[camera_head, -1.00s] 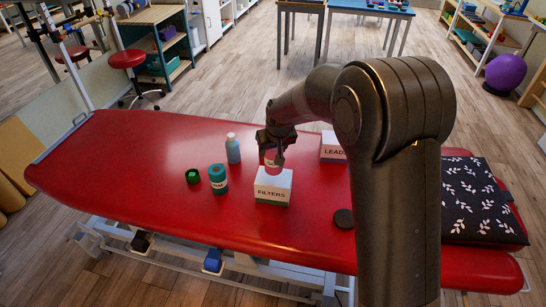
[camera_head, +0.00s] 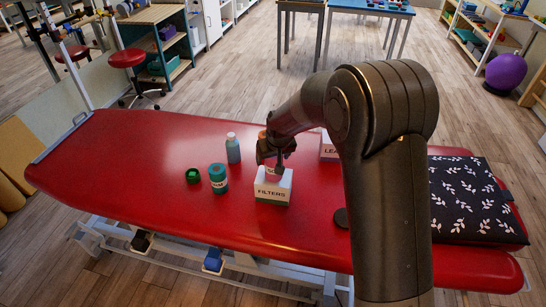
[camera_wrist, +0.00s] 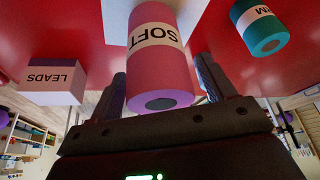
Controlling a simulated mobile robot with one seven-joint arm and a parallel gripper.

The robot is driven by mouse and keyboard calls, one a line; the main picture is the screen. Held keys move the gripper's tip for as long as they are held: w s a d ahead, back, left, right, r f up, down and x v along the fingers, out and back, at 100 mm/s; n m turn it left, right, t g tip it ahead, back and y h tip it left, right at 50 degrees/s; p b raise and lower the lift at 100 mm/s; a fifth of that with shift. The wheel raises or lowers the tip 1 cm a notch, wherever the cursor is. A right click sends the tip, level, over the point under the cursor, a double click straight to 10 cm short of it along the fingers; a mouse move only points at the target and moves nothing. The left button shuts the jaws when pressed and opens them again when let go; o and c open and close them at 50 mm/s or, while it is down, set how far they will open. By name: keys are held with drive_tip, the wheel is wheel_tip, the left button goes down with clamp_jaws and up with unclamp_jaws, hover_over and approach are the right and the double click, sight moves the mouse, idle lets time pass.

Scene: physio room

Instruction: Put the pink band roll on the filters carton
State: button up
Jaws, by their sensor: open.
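The pink band roll (camera_wrist: 158,75), labelled SOFT, is between my gripper's fingers in the wrist view. In the head view my gripper (camera_head: 273,166) mostly hides it. The white filters carton (camera_head: 272,190) stands on the red treatment table, directly below my gripper, and part of it shows behind the roll in the wrist view (camera_wrist: 200,12). The roll appears to stand on the carton's top, though the contact is hidden. My gripper is open, with a finger on each side of the roll.
The leads carton (camera_wrist: 52,82) and a dark disc (camera_head: 341,218) are to the right. A leaf-patterned cushion (camera_head: 475,200) lies at the right end. The table's left part is clear.

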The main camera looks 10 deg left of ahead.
drive_tip(key=v, duration=1.2)
drive_tip(key=shift+r, duration=0.2)
drive_tip(key=s+d+r+m+t+h, duration=0.1)
drive_tip(key=s+d+r+m, duration=0.1)
drive_tip(key=s+d+r, duration=0.45)
drive_tip(key=s+d+r+m, duration=0.1)
drive_tip(key=s+d+r, duration=0.3)
drive_tip(key=d, duration=0.6)
drive_tip(key=s+d+m, duration=0.1)
drive_tip(key=s+d, duration=0.5)
drive_tip(key=s, duration=0.3)
drive_tip(key=s+d+m+h, duration=0.1)
drive_tip(key=s+d+m, duration=0.1)
drive_tip(key=s+d, duration=0.4)
drive_tip(key=s, duration=0.2)
drive_tip(key=shift+s+t, duration=0.35)
drive_tip(key=shift+t, duration=0.05)
